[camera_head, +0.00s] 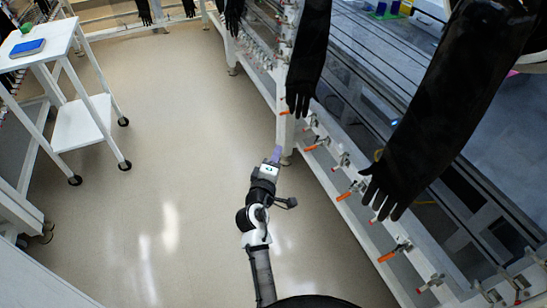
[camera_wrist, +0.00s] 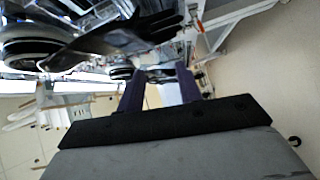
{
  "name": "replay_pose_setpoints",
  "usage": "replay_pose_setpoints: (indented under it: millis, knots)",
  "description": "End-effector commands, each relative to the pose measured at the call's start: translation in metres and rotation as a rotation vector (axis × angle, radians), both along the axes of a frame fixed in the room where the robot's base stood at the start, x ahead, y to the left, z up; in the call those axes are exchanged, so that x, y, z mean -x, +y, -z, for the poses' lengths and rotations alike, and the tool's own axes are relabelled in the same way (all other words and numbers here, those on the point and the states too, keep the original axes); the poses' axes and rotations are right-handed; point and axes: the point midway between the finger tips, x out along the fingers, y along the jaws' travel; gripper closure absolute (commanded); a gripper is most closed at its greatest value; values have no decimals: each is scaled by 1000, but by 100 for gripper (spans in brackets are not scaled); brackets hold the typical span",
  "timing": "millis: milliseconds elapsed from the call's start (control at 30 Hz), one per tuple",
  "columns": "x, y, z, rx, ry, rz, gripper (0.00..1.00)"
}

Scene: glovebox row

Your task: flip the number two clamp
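Several clamps with orange handles line the white rail on the right in the head view: one near the far glove (camera_head: 285,113), one nearer (camera_head: 316,147), one by the near glove's fingers (camera_head: 347,194), and one closer to me (camera_head: 392,254). I can read no numbers, so I cannot tell which is number two. My gripper (camera_head: 276,154) is over the floor left of the rail, apart from the clamps. In the wrist view, its two purple fingers (camera_wrist: 160,76) stand apart with nothing between them.
Long black gloves (camera_head: 432,110) hang from the glovebox over the rail; another black glove (camera_head: 307,60) hangs farther back. A white cart (camera_head: 85,122) with a blue item (camera_head: 27,47) on top stands at the left. The floor (camera_head: 170,140) between is clear.

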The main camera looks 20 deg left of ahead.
Motion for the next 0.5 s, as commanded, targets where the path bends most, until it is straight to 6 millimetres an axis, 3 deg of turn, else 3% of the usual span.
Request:
replay_pose_setpoints:
  millis: [433,500]
  knots:
    - [0,7,-8,-30,-12,-19,65]
    - [0,7,-8,-30,-12,-19,74]
